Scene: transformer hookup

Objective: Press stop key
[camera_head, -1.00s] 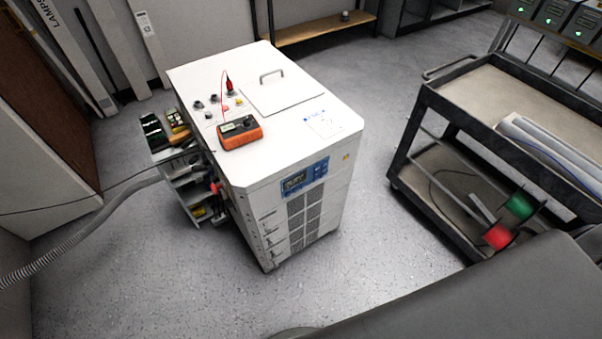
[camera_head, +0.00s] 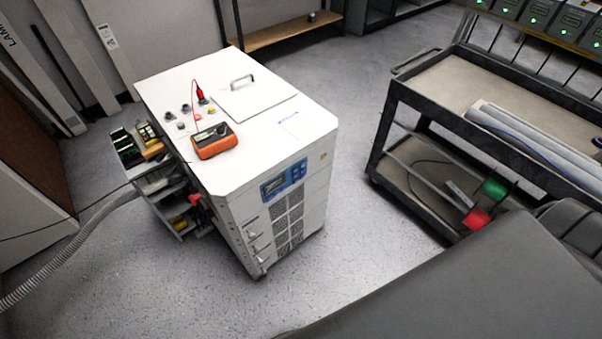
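A white transformer cabinet (camera_head: 236,110) stands on the floor left of centre. On its front is a blue control panel (camera_head: 284,178) with a small display and keys; the single keys are too small to tell apart, so I cannot pick out the stop key. An orange meter (camera_head: 215,141) lies on the cabinet top, with a red lead running up to a red plug (camera_head: 201,96) on a terminal. Neither of my grippers is in view.
A dark two-shelf cart (camera_head: 470,85) stands at the right, with grey tubes on top and green and red spools (camera_head: 476,219) below. An open side compartment (camera_head: 160,185) and a corrugated hose (camera_head: 75,240) are at the cabinet's left. Floor between cabinet and cart is clear.

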